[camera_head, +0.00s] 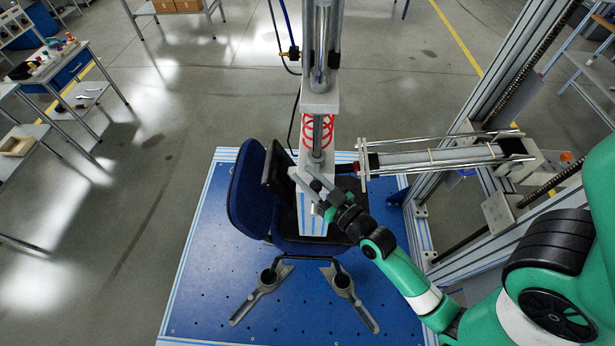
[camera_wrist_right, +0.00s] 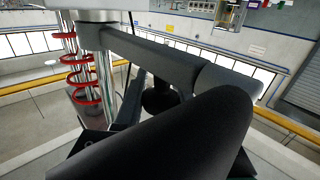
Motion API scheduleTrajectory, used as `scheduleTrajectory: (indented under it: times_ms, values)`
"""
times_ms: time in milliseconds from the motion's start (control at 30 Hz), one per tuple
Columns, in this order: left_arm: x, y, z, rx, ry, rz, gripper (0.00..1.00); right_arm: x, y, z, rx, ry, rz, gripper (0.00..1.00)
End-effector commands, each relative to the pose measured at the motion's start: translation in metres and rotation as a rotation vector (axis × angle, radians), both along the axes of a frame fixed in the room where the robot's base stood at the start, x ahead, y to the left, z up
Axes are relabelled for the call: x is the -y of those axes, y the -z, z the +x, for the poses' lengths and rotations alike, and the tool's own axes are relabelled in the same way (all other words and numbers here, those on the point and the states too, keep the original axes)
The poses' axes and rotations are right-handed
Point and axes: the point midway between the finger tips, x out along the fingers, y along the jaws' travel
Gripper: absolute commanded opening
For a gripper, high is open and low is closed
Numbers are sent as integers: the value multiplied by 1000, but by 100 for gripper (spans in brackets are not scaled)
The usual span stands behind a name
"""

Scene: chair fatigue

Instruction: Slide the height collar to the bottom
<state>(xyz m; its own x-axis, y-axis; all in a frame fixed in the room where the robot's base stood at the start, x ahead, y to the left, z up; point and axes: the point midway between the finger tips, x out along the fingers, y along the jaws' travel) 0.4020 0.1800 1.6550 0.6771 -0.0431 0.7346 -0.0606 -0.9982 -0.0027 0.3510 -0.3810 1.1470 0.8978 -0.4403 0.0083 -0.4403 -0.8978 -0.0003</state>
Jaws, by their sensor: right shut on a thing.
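My right gripper (camera_head: 322,190) reaches in from the right to the front of the vertical test column. It is shut on a grey bar, which looks like the handle of the height collar. In the right wrist view the bar (camera_wrist_right: 170,62) runs from a grey ring, apparently the collar (camera_wrist_right: 97,16), around a shiny upright rod (camera_wrist_right: 108,85). The large dark cylinder (camera_wrist_right: 165,140) in the foreground partly hides the grip. In the head view the gripper covers most of the collar, so its exact height is unclear. My left gripper is not in view.
A red coil spring (camera_wrist_right: 85,75) stands beside the rod. A dark blue office chair (camera_head: 248,190) stands on the blue base plate (camera_head: 205,290) under the column. A horizontal actuator (camera_head: 440,158) crosses at the right. Open floor lies to the left.

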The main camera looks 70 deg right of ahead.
Motion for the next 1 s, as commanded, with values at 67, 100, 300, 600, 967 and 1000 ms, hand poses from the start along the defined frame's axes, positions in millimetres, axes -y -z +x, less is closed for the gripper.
scheduleTrajectory:
  times_ms: [67,100,300,600,967,1000]
  values:
    - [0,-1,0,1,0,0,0,0,4,0,-12,-1,6,0]
    - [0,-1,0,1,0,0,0,0,4,0,-13,-1,6,0]
    - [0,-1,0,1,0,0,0,0,3,0,-11,-1,5,69]
    - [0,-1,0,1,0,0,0,-1,3,-1,-9,-1,4,69]
    - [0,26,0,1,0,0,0,-28,10,-58,-11,1,7,69]
    - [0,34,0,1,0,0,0,-32,12,-67,-11,2,7,69]
